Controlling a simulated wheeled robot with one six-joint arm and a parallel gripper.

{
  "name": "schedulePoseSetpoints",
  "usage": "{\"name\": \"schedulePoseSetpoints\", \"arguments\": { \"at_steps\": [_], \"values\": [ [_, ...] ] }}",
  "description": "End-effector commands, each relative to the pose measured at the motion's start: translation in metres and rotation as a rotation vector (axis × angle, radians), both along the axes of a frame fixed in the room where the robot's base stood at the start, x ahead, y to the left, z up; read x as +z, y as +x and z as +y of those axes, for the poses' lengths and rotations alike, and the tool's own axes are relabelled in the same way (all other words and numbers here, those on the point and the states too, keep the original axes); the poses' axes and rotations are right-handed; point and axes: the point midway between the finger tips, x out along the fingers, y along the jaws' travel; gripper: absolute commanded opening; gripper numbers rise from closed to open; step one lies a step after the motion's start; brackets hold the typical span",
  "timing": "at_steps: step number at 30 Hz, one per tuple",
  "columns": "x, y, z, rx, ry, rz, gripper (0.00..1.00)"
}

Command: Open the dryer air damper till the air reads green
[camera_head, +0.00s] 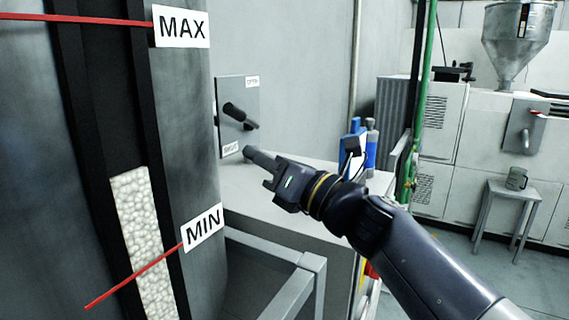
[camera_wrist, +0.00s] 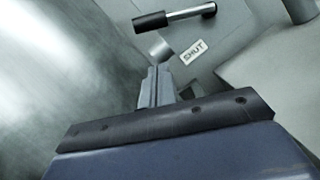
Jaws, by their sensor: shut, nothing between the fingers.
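The damper plate (camera_head: 251,90) is a grey upright panel with an OPEN label (camera_head: 252,81) at its top and a SHUT label (camera_head: 230,149) at its bottom. A lever (camera_head: 238,115) with a thick black grip sits between the labels. In the wrist view the lever's black grip (camera_wrist: 150,20) and the SHUT label (camera_wrist: 198,53) show beyond the fingers. My gripper (camera_head: 257,156) is shut and empty, just right of the SHUT label and below the lever. The fingers (camera_wrist: 156,82) appear apart from the lever. I cannot make out an air reading.
A large grey vessel with a sight strip of white pellets (camera_head: 143,235) and MAX and MIN signs stands at left. A grey cabinet top (camera_head: 290,215) lies below my gripper. Blue bottles (camera_head: 371,145) stand behind my wrist.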

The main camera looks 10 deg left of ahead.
Motion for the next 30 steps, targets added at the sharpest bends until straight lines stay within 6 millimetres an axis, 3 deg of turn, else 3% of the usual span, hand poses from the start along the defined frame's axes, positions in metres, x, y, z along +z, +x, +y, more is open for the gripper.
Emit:
{"name": "schedulePoseSetpoints", "arguments": {
  "at_steps": [3, 9, 24, 30],
  "values": [
    [0.013, 0.011, 0.018, 0.002, 0.0, 0.0, 0.0],
    [0.032, 0.025, 0.024, 0.0, 0.0, -0.001, 0.0],
    [0.037, 0.029, 0.026, 0.0, 0.0, -0.001, 0.0],
    [0.051, 0.034, 0.027, -0.001, -0.001, -0.002, 0.0]
  ]
}}
